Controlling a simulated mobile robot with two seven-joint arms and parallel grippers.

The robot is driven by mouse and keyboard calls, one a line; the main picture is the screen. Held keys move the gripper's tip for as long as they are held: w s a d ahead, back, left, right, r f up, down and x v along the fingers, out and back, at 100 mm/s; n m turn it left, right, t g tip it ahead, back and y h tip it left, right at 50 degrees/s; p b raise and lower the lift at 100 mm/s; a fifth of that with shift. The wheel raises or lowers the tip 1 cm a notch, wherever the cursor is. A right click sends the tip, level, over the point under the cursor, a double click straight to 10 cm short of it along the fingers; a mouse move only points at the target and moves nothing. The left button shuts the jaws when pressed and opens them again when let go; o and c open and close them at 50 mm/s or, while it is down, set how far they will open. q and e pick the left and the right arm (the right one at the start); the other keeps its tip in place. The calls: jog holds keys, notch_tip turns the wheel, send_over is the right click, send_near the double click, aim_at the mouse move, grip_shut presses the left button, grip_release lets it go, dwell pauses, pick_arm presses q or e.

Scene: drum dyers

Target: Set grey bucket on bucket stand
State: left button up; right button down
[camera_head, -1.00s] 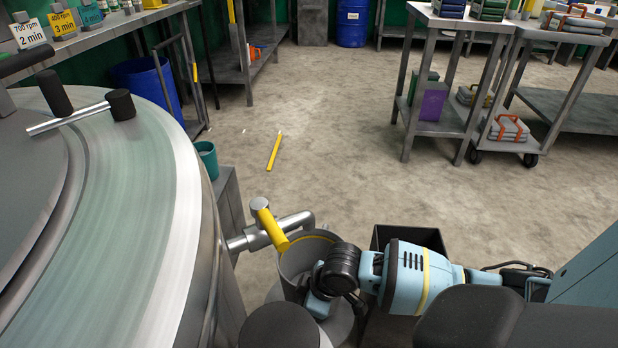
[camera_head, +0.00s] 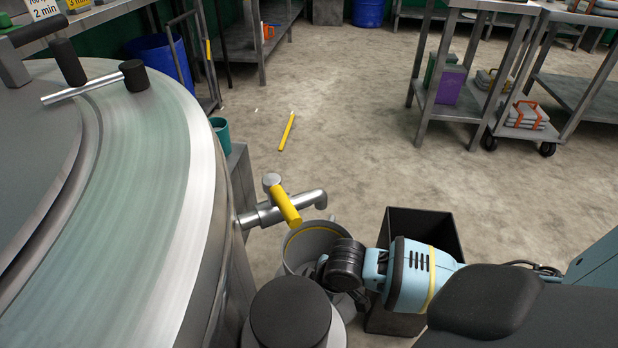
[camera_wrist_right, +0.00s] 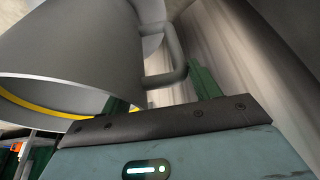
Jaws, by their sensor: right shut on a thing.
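The grey bucket (camera_head: 304,252), with a yellow line inside its rim, is at the bottom centre of the head view, just below and in front of the drum's spout. My right gripper (camera_head: 326,272) reaches it from the right and is partly hidden by its own wrist. In the right wrist view the bucket (camera_wrist_right: 65,45) looms large and tilted in the picture. Its side handle (camera_wrist_right: 178,55) lies between the green fingers of my right gripper (camera_wrist_right: 160,88), which is shut on it. I cannot make out the bucket stand with certainty. My left gripper is not in view.
The big drum (camera_head: 165,190) fills the left, with a metal spout (camera_head: 308,200) and yellow valve handle (camera_head: 285,205). A black open bin (camera_head: 425,225) stands close behind my right arm. Shelves and carts stand farther back.

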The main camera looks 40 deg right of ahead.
jog(key=shift+c, duration=1.4)
grip_release()
jog(key=p+v, duration=0.4)
jog(key=v, duration=0.3)
jog(key=shift+s+r, duration=0.15)
jog(key=shift+r, duration=0.2)
jog(key=shift+d, duration=0.1)
